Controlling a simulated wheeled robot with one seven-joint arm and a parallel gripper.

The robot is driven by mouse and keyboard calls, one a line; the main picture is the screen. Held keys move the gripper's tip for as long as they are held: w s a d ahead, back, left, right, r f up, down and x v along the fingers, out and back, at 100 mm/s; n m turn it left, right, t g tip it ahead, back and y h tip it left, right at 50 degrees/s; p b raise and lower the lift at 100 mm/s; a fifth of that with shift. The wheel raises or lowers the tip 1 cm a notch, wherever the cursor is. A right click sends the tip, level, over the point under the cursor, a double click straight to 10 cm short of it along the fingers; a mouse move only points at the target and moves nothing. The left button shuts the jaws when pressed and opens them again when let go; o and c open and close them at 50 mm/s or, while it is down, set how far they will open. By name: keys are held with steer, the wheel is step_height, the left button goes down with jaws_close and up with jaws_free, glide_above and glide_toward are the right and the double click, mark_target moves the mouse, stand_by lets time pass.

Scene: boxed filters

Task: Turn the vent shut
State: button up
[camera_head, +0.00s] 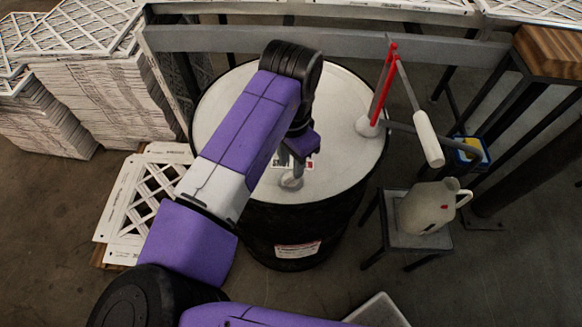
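A black drum (318,217) with a pale grey lid (343,160) stands in the middle of the view. A small grey fitting, which looks like the vent (291,180), sits on the lid near its front edge. My gripper (292,163) points down right over this fitting, very close to it. The fingertips are small and dark here, and my arm covers part of the lid. I cannot tell whether the fingers touch the fitting or how far apart they are.
A jug (428,207) stands on a small stool (402,237) at right. Stacked white filters (103,108) stand at left. A grey rail (225,39) runs behind the drum.

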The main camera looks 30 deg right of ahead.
mark_target(291, 174)
steer(key=shift+f, duration=1.9)
jaws_close()
